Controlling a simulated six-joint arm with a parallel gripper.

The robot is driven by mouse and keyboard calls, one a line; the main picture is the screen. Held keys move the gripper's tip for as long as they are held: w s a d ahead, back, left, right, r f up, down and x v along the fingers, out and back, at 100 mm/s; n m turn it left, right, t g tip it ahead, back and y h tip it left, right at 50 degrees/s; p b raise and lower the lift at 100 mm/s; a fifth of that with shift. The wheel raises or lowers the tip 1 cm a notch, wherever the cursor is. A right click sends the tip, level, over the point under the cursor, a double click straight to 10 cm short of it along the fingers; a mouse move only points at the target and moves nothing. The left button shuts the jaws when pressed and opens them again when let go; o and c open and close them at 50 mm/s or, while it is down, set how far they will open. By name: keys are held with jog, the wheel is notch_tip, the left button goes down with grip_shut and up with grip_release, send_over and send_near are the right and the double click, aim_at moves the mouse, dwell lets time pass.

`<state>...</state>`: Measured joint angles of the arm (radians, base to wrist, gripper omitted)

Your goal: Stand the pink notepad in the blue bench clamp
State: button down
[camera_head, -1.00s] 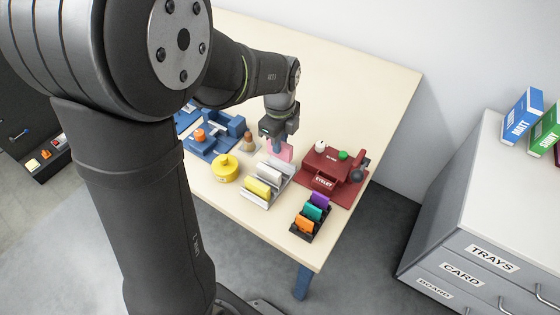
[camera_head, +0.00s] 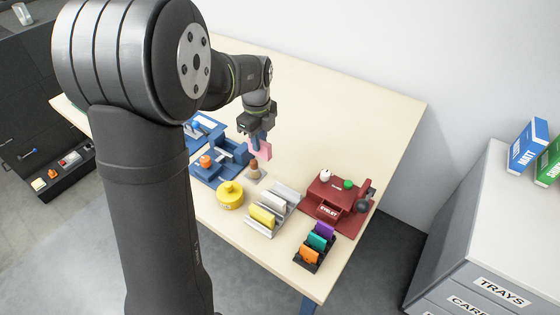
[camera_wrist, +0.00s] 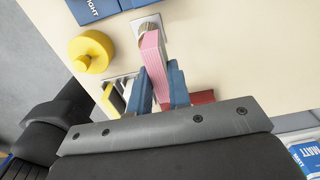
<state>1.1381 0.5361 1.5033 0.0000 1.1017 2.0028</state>
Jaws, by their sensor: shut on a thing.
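The pink notepad (camera_head: 263,152) is held in my gripper (camera_head: 258,143), above the table. In the wrist view the pad (camera_wrist: 152,55) stands out between the two blue fingers of my gripper (camera_wrist: 161,78), which are shut on it. The blue bench clamp (camera_head: 222,165), with an orange knob on its left part, stands on the table to the left of the pad and slightly below it in the picture. In the wrist view blue parts with white lettering (camera_wrist: 95,8) show at the top left; the clamp's opening cannot be made out there.
A wooden-handled stamp-like piece (camera_head: 254,168) stands close under the pad. A yellow round tin (camera_head: 230,196), a silver rack (camera_head: 262,222) with white and yellow pads, a black rack (camera_head: 306,264) and a red eyelet press (camera_head: 325,200) are nearer. The table's back area is clear.

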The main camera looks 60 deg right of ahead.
jog(key=w, duration=1.3)
jog(key=shift+w+d+f, duration=0.1)
jog(key=shift+f, duration=3.05)
jog(key=shift+f, duration=0.6)
jog(key=c, duration=1.6)
grip_release()
notch_tip(320, 180, up, 11)
